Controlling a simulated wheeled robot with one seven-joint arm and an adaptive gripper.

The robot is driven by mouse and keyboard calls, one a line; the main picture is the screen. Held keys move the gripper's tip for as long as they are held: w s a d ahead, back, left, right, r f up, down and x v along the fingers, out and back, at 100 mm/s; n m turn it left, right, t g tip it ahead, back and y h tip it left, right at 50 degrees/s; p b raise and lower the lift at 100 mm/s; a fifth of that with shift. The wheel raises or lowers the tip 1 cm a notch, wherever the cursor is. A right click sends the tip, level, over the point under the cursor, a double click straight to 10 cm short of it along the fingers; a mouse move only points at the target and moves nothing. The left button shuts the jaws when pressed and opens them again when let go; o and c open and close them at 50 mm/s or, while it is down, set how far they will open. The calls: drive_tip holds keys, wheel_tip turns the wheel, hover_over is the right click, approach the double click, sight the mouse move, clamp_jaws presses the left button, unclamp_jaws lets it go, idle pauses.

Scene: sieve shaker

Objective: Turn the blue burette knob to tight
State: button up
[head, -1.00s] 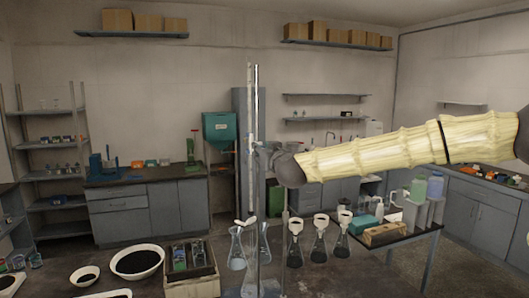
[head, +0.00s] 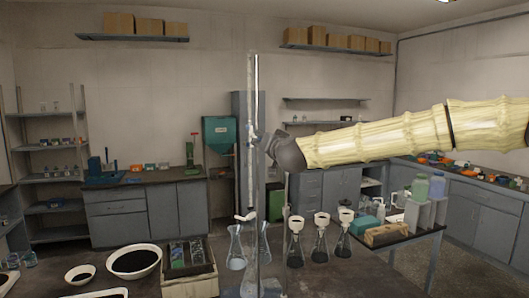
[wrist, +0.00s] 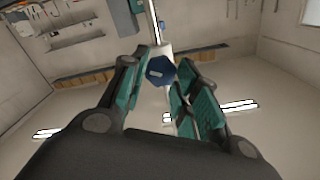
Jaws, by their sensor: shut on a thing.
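The blue burette knob (wrist: 160,71) shows in the wrist view as a faceted blue piece with a small pale mark on its face. It sits between the teal-padded fingers of my gripper (wrist: 158,88), which is shut on it near the fingertips. In the head view the clear burette (head: 250,95) stands upright at the middle. My gripper (head: 262,140) reaches it from the right at mid height. The knob is too small and too covered to make out in the head view, and its tightness cannot be read.
Flasks (head: 237,250) stand around the burette's foot, with several dark-filled flasks (head: 320,243) to its right. A side table (head: 418,245) with bottles stands at right.

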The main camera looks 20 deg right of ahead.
drive_tip(key=shift+d+f+m+b, duration=0.1)
drive_tip(key=shift+m+b, duration=2.45)
drive_tip(key=shift+m, duration=0.45)
drive_tip(key=shift+d+f+m+b, duration=0.1)
drive_tip(key=shift+m+b, duration=2.45)
drive_tip(key=shift+m, duration=0.45)
drive_tip(key=shift+r, duration=0.1)
drive_tip(key=o, duration=1)
drive_tip(key=shift+s+a, duration=0.1)
drive_tip(key=s, duration=1.1)
drive_tip(key=shift+s+d, duration=0.3)
drive_tip(key=shift+s, duration=0.1)
